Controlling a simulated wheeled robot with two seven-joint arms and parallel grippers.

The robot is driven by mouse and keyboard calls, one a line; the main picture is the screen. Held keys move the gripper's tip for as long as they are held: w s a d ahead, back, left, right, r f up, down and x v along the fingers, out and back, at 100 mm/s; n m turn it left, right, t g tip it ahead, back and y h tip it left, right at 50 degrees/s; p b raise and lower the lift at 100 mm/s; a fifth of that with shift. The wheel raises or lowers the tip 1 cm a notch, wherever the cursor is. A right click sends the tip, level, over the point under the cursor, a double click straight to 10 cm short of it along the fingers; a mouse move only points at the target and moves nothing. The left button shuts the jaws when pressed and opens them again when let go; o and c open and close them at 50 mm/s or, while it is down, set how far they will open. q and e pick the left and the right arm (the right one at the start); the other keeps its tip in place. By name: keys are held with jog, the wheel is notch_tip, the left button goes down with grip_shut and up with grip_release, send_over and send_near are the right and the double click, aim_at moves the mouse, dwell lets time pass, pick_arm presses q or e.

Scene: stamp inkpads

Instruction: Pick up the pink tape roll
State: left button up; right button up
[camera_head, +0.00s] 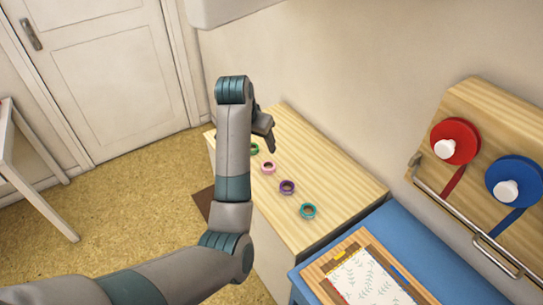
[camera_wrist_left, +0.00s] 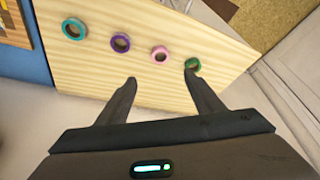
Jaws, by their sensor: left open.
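The pink tape roll (camera_head: 268,167) lies on the light wooden cabinet top (camera_head: 325,193), between a green roll (camera_head: 254,149) and a purple roll (camera_head: 287,187). In the left wrist view the pink roll (camera_wrist_left: 160,54) sits beyond the gap between my fingers, apart from them. My left gripper (camera_head: 268,138) is open and empty above the far part of the cabinet top, near the green roll. In the left wrist view its two fingers (camera_wrist_left: 161,78) are spread wide, with the right fingertip close to the green roll (camera_wrist_left: 192,64). My right gripper is not visible.
A teal roll (camera_head: 308,211) lies nearest the front of the row. A blue table (camera_head: 440,262) with a clipboard (camera_head: 368,280) adjoins the cabinet. A wooden board (camera_head: 500,130) with a red reel (camera_head: 455,141) and a blue reel (camera_head: 514,182) stands at right.

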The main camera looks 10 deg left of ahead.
pick_arm(q)
jog(key=p, duration=0.3)
send_over(266, 170)
notch_tip(266, 170, down, 9)
jog(key=shift+s+f, duration=0.15)
jog(key=shift+w+f, duration=0.25)
jog(key=shift+f, duration=0.4)
pick_arm(e)
jog(key=shift+w+r, duration=0.15)
jog(key=shift+r, duration=0.65)
jog(key=shift+w+r, duration=0.1)
jog(key=shift+r, duration=0.65)
